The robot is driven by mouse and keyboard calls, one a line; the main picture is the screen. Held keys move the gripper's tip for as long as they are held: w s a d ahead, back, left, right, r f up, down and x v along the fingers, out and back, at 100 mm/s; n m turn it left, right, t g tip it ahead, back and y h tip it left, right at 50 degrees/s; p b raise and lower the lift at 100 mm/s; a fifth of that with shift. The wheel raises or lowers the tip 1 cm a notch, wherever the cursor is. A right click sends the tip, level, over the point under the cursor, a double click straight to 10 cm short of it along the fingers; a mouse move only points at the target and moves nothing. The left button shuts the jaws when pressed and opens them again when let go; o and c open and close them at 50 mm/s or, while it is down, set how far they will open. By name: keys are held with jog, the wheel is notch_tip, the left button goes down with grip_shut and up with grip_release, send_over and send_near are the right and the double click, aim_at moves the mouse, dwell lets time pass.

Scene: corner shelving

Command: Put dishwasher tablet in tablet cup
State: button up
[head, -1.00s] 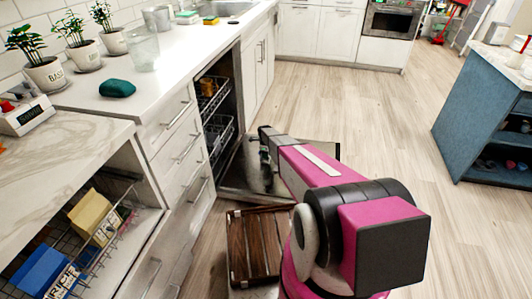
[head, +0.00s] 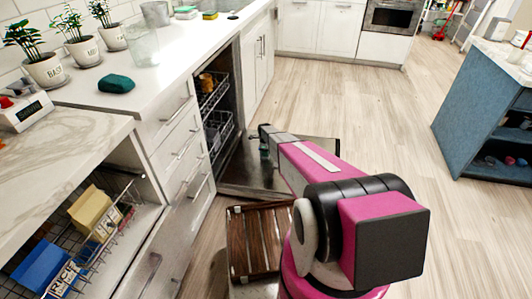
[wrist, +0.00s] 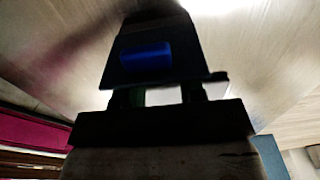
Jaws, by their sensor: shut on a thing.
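The dishwasher tablet seems to be the small blue, rounded block (wrist: 147,55) at the dark end of my gripper in the wrist view. My gripper (wrist: 158,60) looks shut on it, though the dark fingers are hard to separate. In the head view my gripper (head: 265,148) hangs at the end of the pink arm, over the lowered dishwasher door (head: 305,153) near its machine-side part; the tablet does not show there. I cannot make out the tablet cup; my arm and gripper cover part of the door, and the wrist view is dark.
The open dishwasher (head: 220,110) has two racks pulled within its opening. A slatted wooden stool (head: 255,240) stands in front of the door. A white counter (head: 150,80) runs along the left; a blue island (head: 485,110) is at right.

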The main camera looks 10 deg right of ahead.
dwell(0.8)
jog(key=o, duration=1.1)
jog(key=shift+c, duration=0.2)
notch_tip(320, 180, up, 11)
jog(key=shift+a+f, duration=0.15)
jog(key=shift+a, duration=0.15)
jog(key=shift+w, duration=0.1)
